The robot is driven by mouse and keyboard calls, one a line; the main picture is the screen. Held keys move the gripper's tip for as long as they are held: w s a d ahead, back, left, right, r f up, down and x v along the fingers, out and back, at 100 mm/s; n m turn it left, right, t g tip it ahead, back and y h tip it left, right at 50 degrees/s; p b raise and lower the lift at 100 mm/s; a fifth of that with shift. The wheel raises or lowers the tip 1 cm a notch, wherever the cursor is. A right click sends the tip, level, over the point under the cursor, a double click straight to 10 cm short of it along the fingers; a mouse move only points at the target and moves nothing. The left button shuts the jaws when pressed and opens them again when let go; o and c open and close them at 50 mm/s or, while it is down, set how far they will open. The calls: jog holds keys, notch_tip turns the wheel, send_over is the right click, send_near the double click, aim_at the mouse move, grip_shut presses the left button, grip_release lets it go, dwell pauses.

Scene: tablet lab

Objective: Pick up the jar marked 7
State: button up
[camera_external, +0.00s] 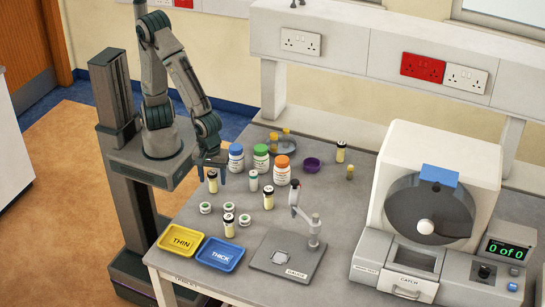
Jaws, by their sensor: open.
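One jar (212,185) is right below and between the fingers of my gripper (212,174). Others stand near the front (229,228), in the middle (268,200) and at the back right (340,154). Their marks are too small to read, so I cannot tell which is marked 7. My gripper points down and is open, with its fingers near the top of that first jar; I cannot tell whether they touch it.
Bottles with blue (236,159), green (261,159) and orange (282,170) caps stand just right of my gripper. Yellow (181,252) and blue (220,266) trays lie at the front. A gauge stand (285,262) and a large machine (440,165) are to the right.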

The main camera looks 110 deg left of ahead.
jog(key=shift+f, duration=1.45)
jog(key=c, duration=1.1)
jog(key=shift+r, duration=0.15)
